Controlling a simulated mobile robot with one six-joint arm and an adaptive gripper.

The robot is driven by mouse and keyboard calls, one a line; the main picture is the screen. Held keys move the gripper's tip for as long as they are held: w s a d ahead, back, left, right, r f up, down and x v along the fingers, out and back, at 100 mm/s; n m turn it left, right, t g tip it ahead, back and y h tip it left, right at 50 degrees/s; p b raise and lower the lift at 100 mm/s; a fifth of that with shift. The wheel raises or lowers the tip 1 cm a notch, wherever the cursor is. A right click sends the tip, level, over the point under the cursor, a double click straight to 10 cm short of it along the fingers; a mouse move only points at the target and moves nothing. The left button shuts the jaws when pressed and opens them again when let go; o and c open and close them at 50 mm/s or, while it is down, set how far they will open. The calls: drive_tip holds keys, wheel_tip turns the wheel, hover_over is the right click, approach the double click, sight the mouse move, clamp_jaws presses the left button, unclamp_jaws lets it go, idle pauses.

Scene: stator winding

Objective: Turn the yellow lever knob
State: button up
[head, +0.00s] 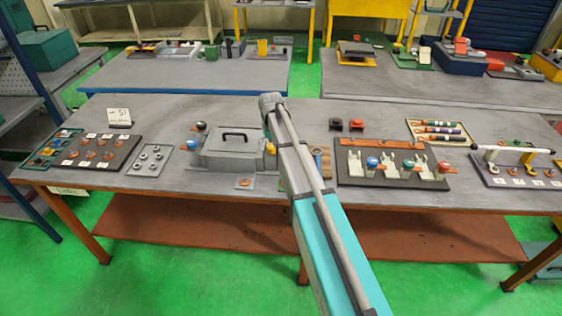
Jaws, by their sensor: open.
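A yellow knob (270,148) shows at the right side of the grey box (232,147) with a black handle, close to my arm. A small yellow piece (47,151) also shows in the green tray at the left. I cannot tell which of these is the lever knob. My grey and teal arm rises from the bottom right and crosses the table just right of the grey box. My gripper does not show.
A dark board (392,163) with blue and red knobs stands right of my arm. A plate with several pegs (94,152) and a small plate (151,160) lie at the left. The table's back left is mostly clear. Another table (187,79) stands behind.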

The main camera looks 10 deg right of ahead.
sight(272, 146)
drive_tip(key=m, duration=2.1)
drive_tip(key=shift+m, duration=0.4)
drive_tip(key=shift+r+m, duration=0.2)
drive_tip(key=shift+m, duration=0.1)
wheel_tip(272, 146, up, 14)
drive_tip(key=p, duration=1.4)
drive_tip(key=s+f+n+b, duration=0.4)
drive_tip(key=s+n, duration=0.2)
drive_tip(key=s, duration=0.2)
drive_tip(key=s+f+n+b, duration=0.3)
drive_tip(key=s+f+n, duration=0.1)
drive_tip(key=s+n, duration=0.2)
drive_tip(key=shift+s+b, duration=0.35)
drive_tip(key=shift+s, duration=0.5)
